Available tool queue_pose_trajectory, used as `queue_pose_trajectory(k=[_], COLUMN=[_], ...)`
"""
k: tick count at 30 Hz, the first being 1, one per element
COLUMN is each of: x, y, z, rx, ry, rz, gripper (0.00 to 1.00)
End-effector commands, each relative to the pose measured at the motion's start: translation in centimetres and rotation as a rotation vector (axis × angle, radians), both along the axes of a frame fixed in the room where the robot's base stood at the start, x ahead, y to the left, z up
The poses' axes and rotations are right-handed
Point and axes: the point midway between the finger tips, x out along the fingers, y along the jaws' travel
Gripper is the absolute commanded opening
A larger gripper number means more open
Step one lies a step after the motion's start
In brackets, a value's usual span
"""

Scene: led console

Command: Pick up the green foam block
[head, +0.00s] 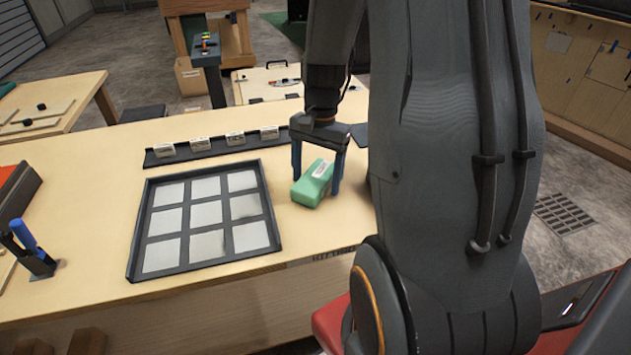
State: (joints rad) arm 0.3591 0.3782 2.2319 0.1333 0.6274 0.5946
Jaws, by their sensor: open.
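The green foam block (309,190) lies on the light wooden table, right of a black grid tray. It has a pale label on its top. My gripper (316,182) points down over the block with its blue-grey fingers apart. One finger is at the block's left side and the other at its right. I cannot tell whether either finger touches the block. The block seems to rest on the table.
The black tray (274,240) with pale square cells lies left of the block. A black rack (203,149) with several small labelled pieces stands behind it. A blue-handled item (33,247) stands at the far left. Bare table (90,150) shows at the back left.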

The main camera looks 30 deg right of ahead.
Motion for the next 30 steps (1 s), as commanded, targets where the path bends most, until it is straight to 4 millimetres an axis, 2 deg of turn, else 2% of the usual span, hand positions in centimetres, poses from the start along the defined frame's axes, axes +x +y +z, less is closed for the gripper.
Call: queue_pose_trajectory(k=[2,9,13,14,21,26,30], x=[0.0,0.0,0.0,0.0,0.0,0.1,0.1], y=[0.0,0.0,0.0,0.0,0.0,-0.1,-0.1], z=[0.0,0.0,0.0,0.0,0.5,2.6,5.3], rx=[0.0,0.0,0.0,0.0,0.0,-0.002,-0.002], ry=[0.0,0.0,0.0,0.0,-0.001,-0.005,-0.006], rz=[0.0,0.0,0.0,0.0,0.0,0.0,0.001], gripper=[0.7,0.3,0.3,0.26,0.26,0.26,0.26])
